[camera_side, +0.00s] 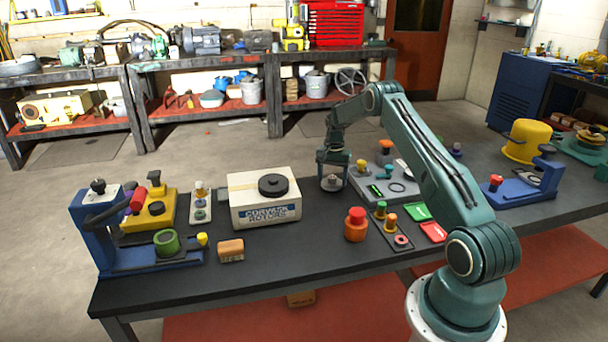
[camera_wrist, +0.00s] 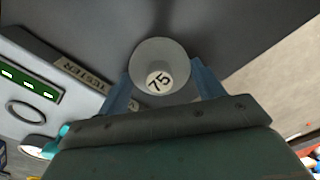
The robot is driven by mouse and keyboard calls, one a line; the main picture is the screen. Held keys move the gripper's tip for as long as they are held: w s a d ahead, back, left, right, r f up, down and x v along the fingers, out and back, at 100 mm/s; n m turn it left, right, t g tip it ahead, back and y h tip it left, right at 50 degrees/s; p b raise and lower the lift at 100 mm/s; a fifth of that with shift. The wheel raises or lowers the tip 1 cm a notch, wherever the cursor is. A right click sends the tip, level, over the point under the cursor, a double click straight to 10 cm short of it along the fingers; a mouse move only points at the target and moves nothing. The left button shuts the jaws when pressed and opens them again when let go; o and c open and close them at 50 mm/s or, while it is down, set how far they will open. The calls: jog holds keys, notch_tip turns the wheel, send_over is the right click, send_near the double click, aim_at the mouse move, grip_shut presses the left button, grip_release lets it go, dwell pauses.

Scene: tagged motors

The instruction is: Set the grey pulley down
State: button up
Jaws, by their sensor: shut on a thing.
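The grey pulley (camera_side: 331,184) is a round disc with a raised hub, low over the dark bench top, between the cream motor box and the grey tester. In the wrist view the pulley (camera_wrist: 160,57) shows its round face and a hub marked "75". My gripper (camera_side: 332,172) points down and is shut on the pulley. In the wrist view my gripper's (camera_wrist: 162,88) blue fingers stand on either side of the hub. I cannot tell whether the pulley touches the bench.
The cream motor box (camera_side: 265,205) with a dark disc on top stands to the left. The grey tester (camera_side: 370,190) is close on the right and also shows in the wrist view (camera_wrist: 35,90). A red-capped orange part (camera_side: 356,225) stands in front. Bare bench (camera_side: 315,235) lies between.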

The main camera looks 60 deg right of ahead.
aim_at(332, 176)
jog(key=shift+f, duration=0.1)
jog(key=o, duration=1.1)
notch_tip(332, 176, up, 12)
jog(key=shift+r, duration=0.15)
dwell(0.4)
